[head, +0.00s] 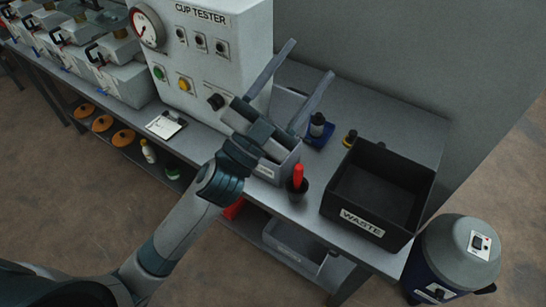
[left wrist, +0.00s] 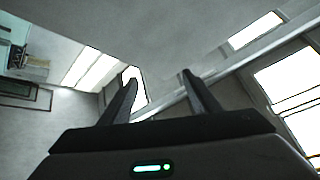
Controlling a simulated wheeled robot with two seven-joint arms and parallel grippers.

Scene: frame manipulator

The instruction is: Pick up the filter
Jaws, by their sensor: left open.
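My left gripper (head: 310,58) is open, with its two long fingers spread and pointing up and to the right. It is raised above the bench, in front of the cup tester (head: 205,75), with nothing between the fingers. The left wrist view also shows the open, empty fingers (left wrist: 160,74) against a pale surface and bright panels. I cannot pick out a filter for certain in either view. A grey labelled bin (head: 285,168) stands under the gripper, and the arm hides part of it and its inside. My right gripper is not in view.
A black waste bin (head: 412,218) stands at the bench's right end. A red-handled tool in a dark cup (head: 298,188) and a dark bottle on a blue base (head: 318,130) stand near the grey bin. A vacuum drum (head: 450,258) is beyond the bench end.

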